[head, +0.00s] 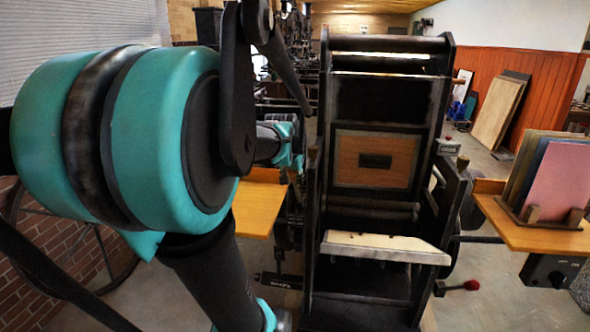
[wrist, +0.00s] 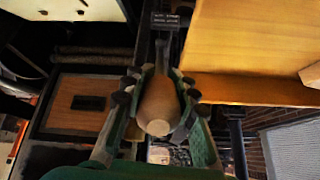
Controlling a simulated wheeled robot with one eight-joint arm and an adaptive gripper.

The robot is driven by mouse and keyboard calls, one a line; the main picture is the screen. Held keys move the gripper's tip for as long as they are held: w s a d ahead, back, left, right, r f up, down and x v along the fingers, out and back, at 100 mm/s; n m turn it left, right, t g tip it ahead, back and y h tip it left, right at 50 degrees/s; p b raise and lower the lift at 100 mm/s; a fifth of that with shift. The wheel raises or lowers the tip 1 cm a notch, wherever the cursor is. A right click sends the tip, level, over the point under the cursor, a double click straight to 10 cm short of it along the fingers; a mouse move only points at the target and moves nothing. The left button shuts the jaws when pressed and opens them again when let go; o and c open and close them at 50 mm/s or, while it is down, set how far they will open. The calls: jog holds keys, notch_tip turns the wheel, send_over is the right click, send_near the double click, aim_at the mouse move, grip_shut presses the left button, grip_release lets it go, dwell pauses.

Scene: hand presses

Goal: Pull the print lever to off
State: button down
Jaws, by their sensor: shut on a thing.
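The print lever's rounded wooden handle (wrist: 158,104) is between the two fingers of my gripper (wrist: 158,82) in the wrist view. The fingers are shut on it, one along each side, and its blunt end faces the camera. A dark shaft runs from the handle toward a small lettered plate (wrist: 170,20). In the head view my gripper (head: 296,172) is at the left side of the press (head: 330,230), partly behind my own arm.
A wooden side shelf (head: 258,203) is close to my gripper, left of the press. A right shelf (head: 535,232) holds upright coloured boards (head: 555,180). A red-knobbed lever (head: 471,285) sticks out low on the right. A pale tilted board (head: 385,246) crosses the press front.

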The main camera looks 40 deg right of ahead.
jog(key=shift+t+h, duration=0.6)
jog(key=shift+h, duration=0.2)
jog(key=shift+s+a+f, duration=0.5)
jog(key=shift+a+f, duration=0.05)
jog(key=shift+f, duration=0.15)
jog(key=shift+s+a+f, duration=0.45)
jog(key=shift+a+f, duration=0.1)
jog(key=shift+f, duration=0.15)
jog(key=c, duration=1.1)
grip_release()
jog(key=shift+c, duration=0.2)
jog(key=shift+r, duration=0.1)
jog(key=v, duration=1.2)
